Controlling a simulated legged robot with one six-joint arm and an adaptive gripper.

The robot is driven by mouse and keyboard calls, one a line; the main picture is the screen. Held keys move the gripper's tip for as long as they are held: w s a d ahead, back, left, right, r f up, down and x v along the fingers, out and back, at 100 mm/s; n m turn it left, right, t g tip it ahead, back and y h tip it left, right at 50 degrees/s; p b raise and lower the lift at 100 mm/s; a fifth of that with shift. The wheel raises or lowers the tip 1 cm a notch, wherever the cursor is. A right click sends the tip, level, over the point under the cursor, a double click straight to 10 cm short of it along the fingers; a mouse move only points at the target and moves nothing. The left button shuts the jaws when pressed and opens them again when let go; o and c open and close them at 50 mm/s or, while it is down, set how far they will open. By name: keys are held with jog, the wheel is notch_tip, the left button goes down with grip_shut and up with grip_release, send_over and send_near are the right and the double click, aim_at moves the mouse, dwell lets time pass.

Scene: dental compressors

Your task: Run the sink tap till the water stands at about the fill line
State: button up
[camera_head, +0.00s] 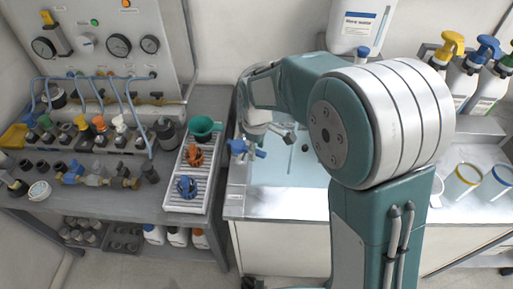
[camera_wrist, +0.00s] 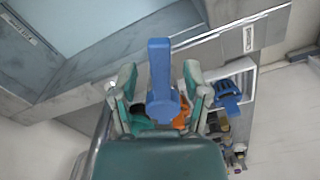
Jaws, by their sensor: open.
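The sink basin (camera_head: 285,172) is pale blue inside and partly hidden behind my arm; it also shows at the upper left of the wrist view (camera_wrist: 90,22). I cannot tell whether water stands in it. A small label (camera_wrist: 19,28), too small to read, is on the basin wall. The tap's blue lever (camera_head: 247,149) is at the basin's left edge. In the wrist view the blue lever (camera_wrist: 160,70) stands between the two fingers of my gripper (camera_wrist: 161,82). The gripper is open, with a gap on both sides of the lever. The spout is hard to make out.
A white slatted tray (camera_head: 186,205) with a green funnel (camera_head: 202,127), an orange part (camera_head: 193,155) and a blue part (camera_head: 187,187) lies left of the sink. A gauge panel (camera_head: 100,40) stands behind. Pump bottles (camera_head: 462,80) and cups (camera_head: 463,181) are on the right.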

grip_shut()
jog(key=shift+s+a+m, duration=0.3)
jog(key=shift+s+m, duration=0.1)
jog(key=shift+m, duration=0.55)
jog(key=shift+s+a+m, duration=0.25)
jog(key=shift+s+m, duration=0.15)
jog(key=shift+m, duration=0.5)
jog(key=shift+s+a+m, duration=0.3)
jog(key=shift+s+m, duration=0.1)
jog(key=shift+m, duration=0.55)
grip_release()
